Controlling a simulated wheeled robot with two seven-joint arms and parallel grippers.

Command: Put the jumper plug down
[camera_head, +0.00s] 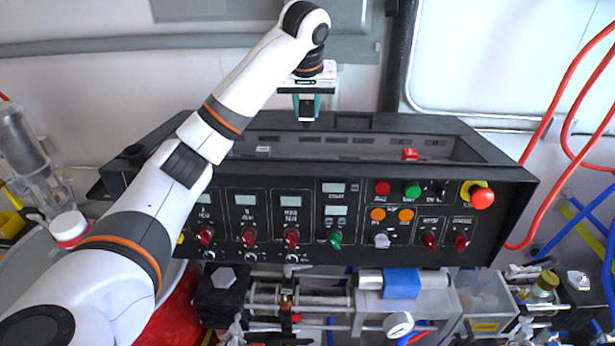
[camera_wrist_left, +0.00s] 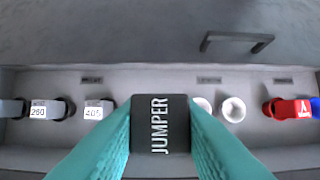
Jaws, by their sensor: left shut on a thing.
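My left gripper (camera_head: 307,114) reaches in from the left over the open recess (camera_head: 375,147) in the top of the black control console. In the left wrist view, its teal fingers are shut on a dark block, the jumper plug (camera_wrist_left: 160,123), with "JUMPER" in white letters on its face. The plug is above the recess floor or shelf; the gap beneath it cannot be told. The slot under it is hidden by the plug and fingers. My right gripper is in neither view.
In the wrist view, the row holds plugs labelled 260 (camera_wrist_left: 40,110) and 405 (camera_wrist_left: 97,109) on the left, white round sockets (camera_wrist_left: 233,109) and a red plug (camera_wrist_left: 289,109) on the right. A grey handle (camera_wrist_left: 236,42) lies above. The console front (camera_head: 330,215) carries knobs and displays.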

